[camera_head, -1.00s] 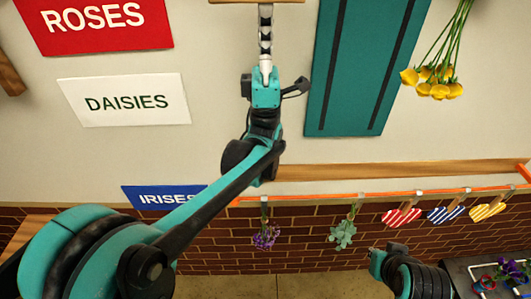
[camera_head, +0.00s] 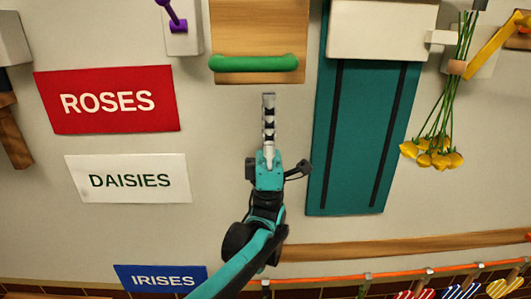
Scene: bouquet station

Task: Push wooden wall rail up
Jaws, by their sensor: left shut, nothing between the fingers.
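A long wooden rail (camera_head: 400,245) runs level along the pale wall, low in the view, right of my left arm. A wooden board (camera_head: 260,22) is on the wall at the top centre, with a green bar (camera_head: 254,63) across its lower part. My left gripper (camera_head: 268,97) points up, shut and empty, its tip just below the board's lower edge in the picture. I cannot tell whether it touches the wall. My left wrist and forearm hide the rail's left part. My right gripper is out of view.
A teal panel (camera_head: 362,150) with dark strips hangs right of my left gripper, with a white box (camera_head: 380,32) at its top. Yellow flowers (camera_head: 432,152) hang farther right. ROSES (camera_head: 107,98), DAISIES (camera_head: 125,180) and IRISES (camera_head: 160,278) signs are at left. Bare wall lies between.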

